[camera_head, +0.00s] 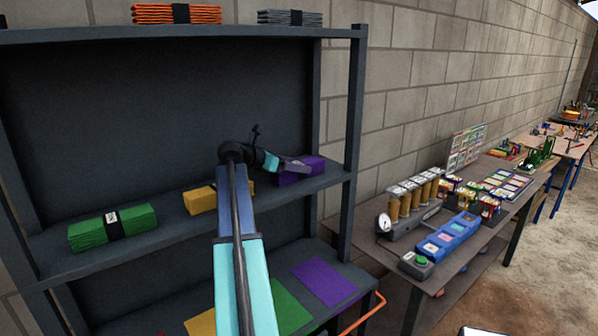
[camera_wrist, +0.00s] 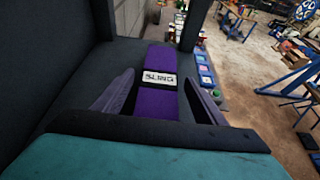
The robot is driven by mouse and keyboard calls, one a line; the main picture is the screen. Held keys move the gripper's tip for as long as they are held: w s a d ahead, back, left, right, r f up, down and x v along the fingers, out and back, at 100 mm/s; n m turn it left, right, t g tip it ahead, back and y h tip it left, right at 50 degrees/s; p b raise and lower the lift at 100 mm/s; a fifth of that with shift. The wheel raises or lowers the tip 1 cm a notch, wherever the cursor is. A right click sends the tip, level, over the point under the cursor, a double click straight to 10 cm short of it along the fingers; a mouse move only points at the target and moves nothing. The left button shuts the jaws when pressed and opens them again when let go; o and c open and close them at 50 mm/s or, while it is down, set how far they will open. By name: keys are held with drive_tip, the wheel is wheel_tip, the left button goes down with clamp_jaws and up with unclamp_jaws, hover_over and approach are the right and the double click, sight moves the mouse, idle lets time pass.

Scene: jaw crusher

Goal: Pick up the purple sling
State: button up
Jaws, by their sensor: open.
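The purple sling (camera_head: 300,170) is a folded bundle on the middle shelf (camera_head: 160,232), at its right end. In the wrist view the purple sling (camera_wrist: 158,84) has a black band and a white label reading SLING. My gripper (camera_head: 292,167) is at the sling in the head view. In the wrist view my gripper (camera_wrist: 158,92) is open, with one finger on each side of the sling's near part. I cannot tell whether the fingers touch it.
A green sling (camera_head: 112,227) and a yellow sling (camera_head: 203,199) lie left on the same shelf. A shelf post (camera_head: 352,120) stands close to the right. Orange (camera_head: 176,13) and grey (camera_head: 290,18) bundles lie above. A workbench (camera_head: 440,270) with a blue tray stands at right.

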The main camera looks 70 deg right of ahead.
drive_tip(key=shift+c, duration=0.5)
drive_tip(key=c, duration=1.4)
drive_tip(key=shift+r, duration=0.25)
drive_tip(key=shift+r+b, duration=0.85)
drive_tip(key=shift+r, duration=0.65)
drive_tip(key=s+a+r+b, duration=0.1)
drive_tip(key=s+a+b, duration=0.3)
drive_tip(key=s+a, duration=0.7)
drive_tip(key=shift+a+r, duration=0.3)
